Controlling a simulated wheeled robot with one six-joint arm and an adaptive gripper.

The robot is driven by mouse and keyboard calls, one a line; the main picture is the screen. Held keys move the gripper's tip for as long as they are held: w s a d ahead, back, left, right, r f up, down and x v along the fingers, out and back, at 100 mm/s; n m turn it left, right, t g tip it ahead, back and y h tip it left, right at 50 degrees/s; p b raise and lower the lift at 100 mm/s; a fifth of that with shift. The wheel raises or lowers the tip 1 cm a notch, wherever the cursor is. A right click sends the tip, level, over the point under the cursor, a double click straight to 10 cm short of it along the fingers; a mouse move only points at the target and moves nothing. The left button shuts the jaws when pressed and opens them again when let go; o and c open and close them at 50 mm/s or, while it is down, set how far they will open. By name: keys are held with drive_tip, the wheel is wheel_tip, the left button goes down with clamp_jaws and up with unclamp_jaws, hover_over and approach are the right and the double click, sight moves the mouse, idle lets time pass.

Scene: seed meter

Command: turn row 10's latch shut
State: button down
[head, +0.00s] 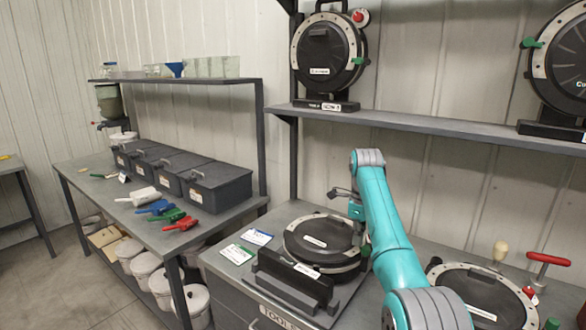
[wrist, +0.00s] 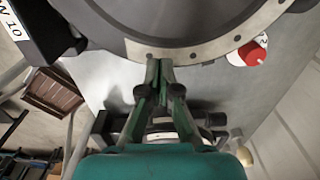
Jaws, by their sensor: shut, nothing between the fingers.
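The row 10 meter is a dark round housing (head: 318,236) lying on the bench with its stand (head: 290,280) at its near side. In the wrist view its pale bolted rim (wrist: 215,46) curves across the top, and a label ending in "W 10" (wrist: 10,20) is at the upper left. My gripper (wrist: 159,62) is shut and empty, with its fingertips at the outer edge of this rim; I cannot tell if they touch it. A green latch (head: 366,250) shows at the meter's right side in the head view. In the wrist view I cannot separate it from the fingers.
A red knob (wrist: 255,54) sits beside the rim. Two meters stand on the shelf (head: 430,122) above. Cards (head: 237,254) lie left of the meter; dark bins (head: 217,184) stand on the left bench.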

wheel_tip(320, 180, up, 6)
idle(0.7)
drive_tip(key=shift+w, duration=0.1)
